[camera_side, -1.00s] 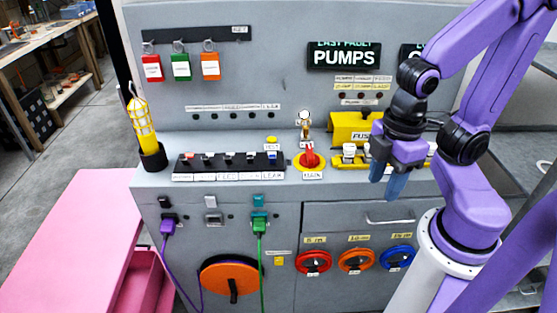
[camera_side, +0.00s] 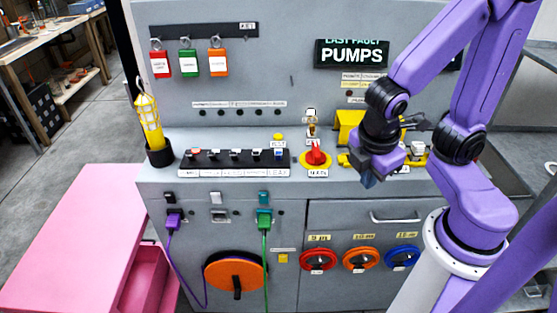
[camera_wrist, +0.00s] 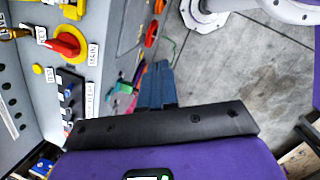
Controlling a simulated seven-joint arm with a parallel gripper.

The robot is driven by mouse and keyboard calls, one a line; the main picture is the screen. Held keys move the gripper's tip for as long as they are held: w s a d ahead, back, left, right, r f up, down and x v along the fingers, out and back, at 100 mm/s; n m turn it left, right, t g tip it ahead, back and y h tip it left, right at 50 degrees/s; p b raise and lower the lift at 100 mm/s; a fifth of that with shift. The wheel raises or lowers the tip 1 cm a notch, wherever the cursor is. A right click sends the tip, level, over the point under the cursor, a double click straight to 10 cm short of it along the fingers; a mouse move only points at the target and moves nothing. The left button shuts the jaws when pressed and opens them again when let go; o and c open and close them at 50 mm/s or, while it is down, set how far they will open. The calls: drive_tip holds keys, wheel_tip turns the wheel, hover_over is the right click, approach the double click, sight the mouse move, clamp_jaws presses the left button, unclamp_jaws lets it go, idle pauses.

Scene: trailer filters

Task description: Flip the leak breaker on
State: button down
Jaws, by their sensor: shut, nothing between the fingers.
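The leak breaker (camera_side: 279,152) is the blue-marked switch at the right end of the black breaker strip (camera_side: 215,163), above a LEAK label. Its lever position is too small to tell. My gripper (camera_side: 368,181) is shut and empty, in front of the console's ledge and well to the right of the leak breaker, apart from it. In the wrist view, the blue fingers of my gripper (camera_wrist: 157,76) are together.
A red MAIN knob on a yellow base (camera_side: 316,157) stands between the strip and my gripper. A yellow button (camera_side: 279,137) sits behind the strip's right end. A yellow lamp (camera_side: 149,120) stands at the left end. A yellow fuse box (camera_side: 349,126) is behind my gripper.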

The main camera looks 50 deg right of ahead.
drive_tip(key=w+a+f+n+t+h, duration=0.3)
drive_tip(key=w+a+f+n+t, duration=0.1)
drive_tip(key=w+a+n, duration=0.1)
drive_tip(key=w+a+f+n+t+h, duration=0.4)
drive_tip(key=w+n, duration=0.3)
drive_tip(key=w, duration=0.2)
drive_tip(key=shift+w+a+t, duration=0.4)
drive_tip(key=shift+a+t, duration=0.1)
approach(278, 157)
drive_tip(key=f, duration=0.2)
drive_tip(key=d+f, duration=0.1)
drive_tip(key=shift+w+f, duration=0.15)
drive_tip(key=shift+w, duration=0.25)
drive_tip(key=shift+w+d+r, duration=0.25)
drive_tip(key=shift+w+d, duration=0.3)
drive_tip(key=shift+w+d+r, duration=0.3)
drive_tip(key=shift+w+d, duration=0.2)
drive_tip(key=shift+w, duration=0.05)
drive_tip(key=shift+w+d+r, duration=0.2)
drive_tip(key=shift+w+d, duration=0.1)
drive_tip(key=shift+w, duration=0.05)
